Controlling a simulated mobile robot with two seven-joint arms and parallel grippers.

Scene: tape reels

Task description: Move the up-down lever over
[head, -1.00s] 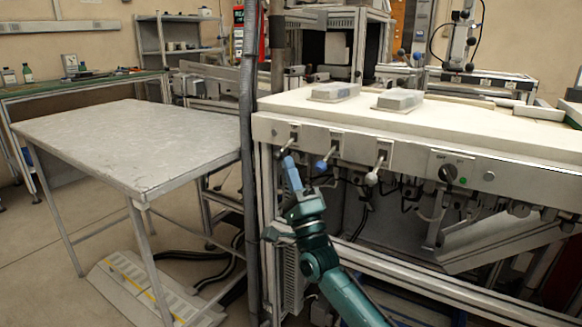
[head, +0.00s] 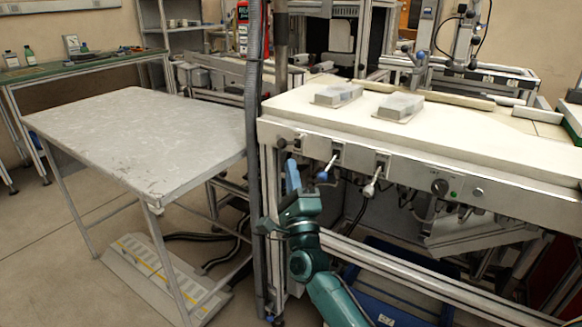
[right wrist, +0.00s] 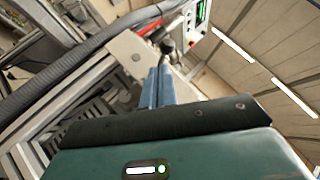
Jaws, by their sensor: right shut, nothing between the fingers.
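Three levers stick out of the front panel of the white bench. The leftmost lever (head: 283,143) has a dark grey knob and points outward, close to level. The lever with a blue knob (head: 323,176) and the one with a white knob (head: 369,190) both slant downward. My right gripper (head: 291,162) is shut and empty, with its blue fingers just below the leftmost knob. In the right wrist view the shut fingers (right wrist: 160,70) point at the dark knob (right wrist: 167,46); whether they touch it I cannot tell. My left gripper is out of view.
The white bench top (head: 460,140) carries two clear-lidded boxes (head: 338,94). A black rotary knob (head: 439,187) is on the panel to the right. A dark upright post (head: 254,150) stands left of the levers, beside a bare grey table (head: 140,130).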

